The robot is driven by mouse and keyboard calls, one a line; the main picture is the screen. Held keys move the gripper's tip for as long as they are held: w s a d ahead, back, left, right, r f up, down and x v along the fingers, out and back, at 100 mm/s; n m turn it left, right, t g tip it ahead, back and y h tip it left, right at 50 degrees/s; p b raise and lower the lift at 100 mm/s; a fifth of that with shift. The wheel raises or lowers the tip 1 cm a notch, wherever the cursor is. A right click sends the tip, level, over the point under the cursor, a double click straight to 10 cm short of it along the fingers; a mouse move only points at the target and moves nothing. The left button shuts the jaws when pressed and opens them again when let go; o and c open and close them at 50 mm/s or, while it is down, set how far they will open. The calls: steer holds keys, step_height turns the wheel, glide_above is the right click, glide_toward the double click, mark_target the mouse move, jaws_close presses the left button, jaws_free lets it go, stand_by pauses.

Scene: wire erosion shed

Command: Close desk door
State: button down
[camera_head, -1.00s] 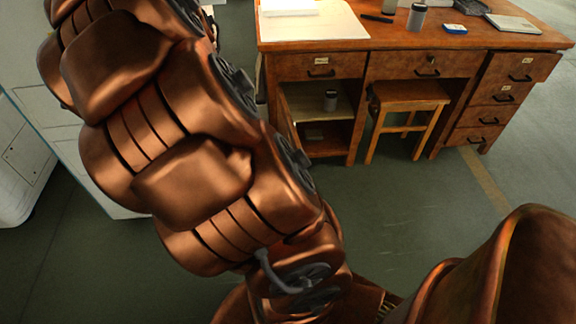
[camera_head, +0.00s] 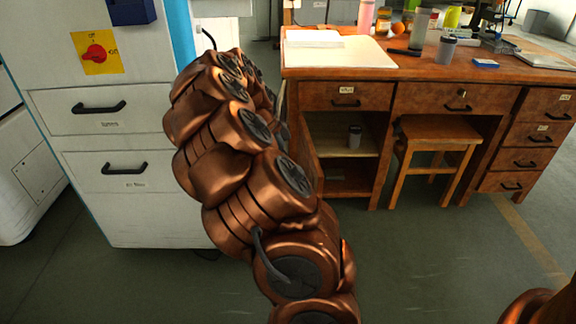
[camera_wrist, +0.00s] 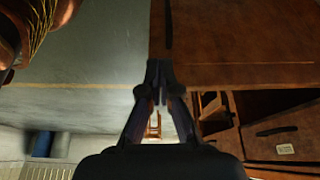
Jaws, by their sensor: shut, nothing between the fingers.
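The wooden desk (camera_head: 420,75) stands at the back right. Its left compartment (camera_head: 345,130) is uncovered, with a shelf and a grey cup inside. The desk door (camera_head: 306,150) stands swung out at the compartment's left side, partly hidden by my arm. In the wrist view, which looks upside down, a brown panel that seems to be the door (camera_wrist: 240,45) fills the upper right, with a dark handle near its left edge. My gripper (camera_wrist: 157,68) is shut and empty, its tips over the panel's left edge in the picture. I cannot tell whether they touch. The head view hides my gripper.
A white cabinet (camera_head: 125,205) with drawers stands left of my arm. A wooden stool (camera_head: 435,140) sits under the desk, right of the compartment. Bottles, papers and other items lie on the desktop. The green floor before the desk is clear.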

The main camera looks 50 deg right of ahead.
mark_target(315, 191)
steer(key=s+d+f+b, duration=0.3)
steer(key=s+d+f, duration=0.1)
steer(key=f, duration=0.2)
steer(key=shift+s+d+f+b, duration=0.2)
steer(key=shift+s+d+b, duration=0.1)
steer(key=shift+s+d, duration=0.05)
